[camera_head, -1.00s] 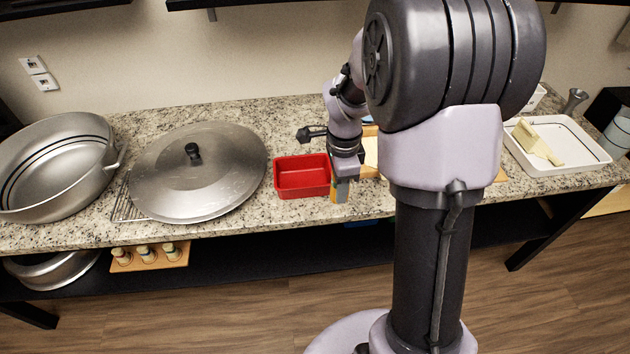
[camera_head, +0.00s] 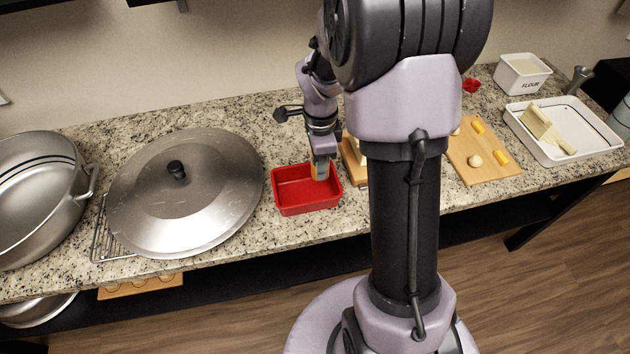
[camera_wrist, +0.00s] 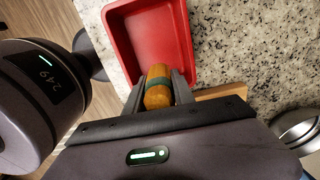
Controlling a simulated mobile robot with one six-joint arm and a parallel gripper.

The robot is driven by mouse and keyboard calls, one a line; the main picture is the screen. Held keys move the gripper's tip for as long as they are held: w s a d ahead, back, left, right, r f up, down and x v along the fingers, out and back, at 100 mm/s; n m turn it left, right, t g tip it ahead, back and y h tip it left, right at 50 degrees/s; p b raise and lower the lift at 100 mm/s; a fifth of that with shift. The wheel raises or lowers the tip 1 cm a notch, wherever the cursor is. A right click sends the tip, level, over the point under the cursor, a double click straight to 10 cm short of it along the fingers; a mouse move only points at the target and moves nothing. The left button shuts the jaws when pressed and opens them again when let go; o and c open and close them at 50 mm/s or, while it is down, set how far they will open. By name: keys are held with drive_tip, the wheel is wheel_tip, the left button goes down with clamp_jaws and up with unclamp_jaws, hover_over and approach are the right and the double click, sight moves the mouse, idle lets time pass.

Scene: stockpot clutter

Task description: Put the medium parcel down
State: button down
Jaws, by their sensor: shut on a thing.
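The medium parcel (camera_wrist: 158,97) is a rounded, orange-brown roll with a dark green band around it. My gripper (camera_wrist: 160,88) is shut on it, with one finger on each side. In the head view my gripper (camera_head: 321,172) points down over the right end of the red tray (camera_head: 306,208), and only a small yellowish bit of the parcel shows there. In the wrist view the red tray (camera_wrist: 118,45) looks empty beyond the parcel. I cannot tell whether the parcel touches the tray floor.
A large metal lid (camera_head: 190,215) lies on a wire rack left of the tray. A metal pot (camera_head: 40,190) stands farther left. A wooden board (camera_head: 352,165) is close on the right, partly hidden by my arm. Another board (camera_head: 490,165) holds dough pieces. Speckled counter is clear behind the tray.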

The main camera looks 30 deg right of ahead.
wheel_tip(320, 180, down, 7)
drive_tip(key=shift+s+f+b, duration=0.1)
drive_tip(key=shift+s+b, duration=0.05)
drive_tip(key=shift+b, duration=1)
drive_tip(key=shift+r, duration=0.25)
drive_tip(key=shift+f, duration=0.1)
drive_tip(key=c, duration=1.5)
unclamp_jaws()
drive_tip(key=shift+f, duration=0.1)
drive_tip(key=o, duration=0.4)
drive_tip(key=shift+o, duration=0.2)
